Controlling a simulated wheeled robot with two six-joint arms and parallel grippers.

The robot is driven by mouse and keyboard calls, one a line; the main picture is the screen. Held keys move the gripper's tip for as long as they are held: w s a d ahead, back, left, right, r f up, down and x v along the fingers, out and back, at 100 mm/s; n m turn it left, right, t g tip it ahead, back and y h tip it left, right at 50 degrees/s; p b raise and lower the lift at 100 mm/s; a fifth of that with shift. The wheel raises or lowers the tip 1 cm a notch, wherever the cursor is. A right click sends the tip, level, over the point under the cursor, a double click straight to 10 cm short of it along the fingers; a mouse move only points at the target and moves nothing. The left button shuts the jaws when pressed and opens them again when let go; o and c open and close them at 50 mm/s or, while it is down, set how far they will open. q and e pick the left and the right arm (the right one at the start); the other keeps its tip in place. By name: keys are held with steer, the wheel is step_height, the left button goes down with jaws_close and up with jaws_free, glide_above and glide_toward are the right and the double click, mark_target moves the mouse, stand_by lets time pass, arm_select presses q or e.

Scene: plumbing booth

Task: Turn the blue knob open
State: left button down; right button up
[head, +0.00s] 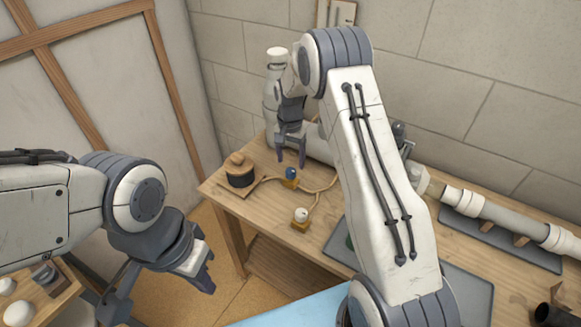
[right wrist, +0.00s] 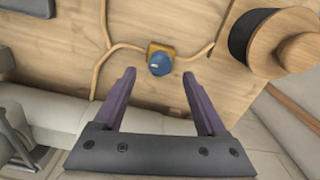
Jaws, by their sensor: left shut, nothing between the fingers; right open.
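The blue knob (head: 291,173) sits on a small yellow base on the wooden workbench. It also shows in the right wrist view (right wrist: 160,64), just beyond and between the fingertips. My right gripper (head: 290,163) is open, with its fingers pointing down close to the knob; the right wrist view shows the open gripper (right wrist: 159,74) too. No finger visibly touches the knob. My left gripper (head: 208,284) is shut and empty, low at the left, apart from the bench.
A white knob (head: 301,214) on a yellow base sits nearer the bench front. A dark round piece with a wooden top (head: 240,171) stands left of the blue knob. A pale pipe (head: 500,216) lies at the right.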

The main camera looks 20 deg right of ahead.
mark_target(291, 170)
steer(key=shift+f, duration=2.25)
jaws_close()
